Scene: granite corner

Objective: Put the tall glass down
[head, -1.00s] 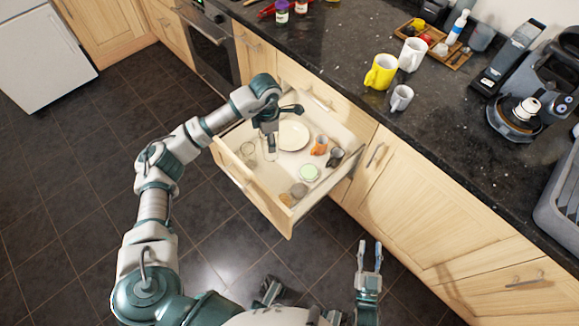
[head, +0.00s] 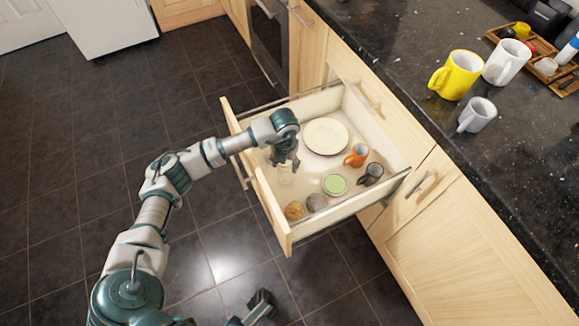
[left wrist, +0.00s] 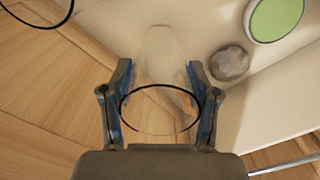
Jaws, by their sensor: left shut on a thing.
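A tall clear glass (left wrist: 160,90) is between the fingers of my left gripper (left wrist: 157,95) in the left wrist view; its dark-edged rim is nearest the camera. The fingers are shut on it. In the head view the left gripper (head: 286,163) is over the left part of the open drawer (head: 322,228), and the glass (head: 285,174) shows faintly below it. I cannot tell whether the glass's base touches the drawer floor.
The drawer holds a white plate (head: 326,136), an orange mug (head: 356,155), a dark mug (head: 371,174), a green-topped round item (head: 335,184) and small jars (head: 316,202). Another glass rim (left wrist: 38,10) is at the wrist view's upper left. Mugs (head: 456,74) stand on the counter.

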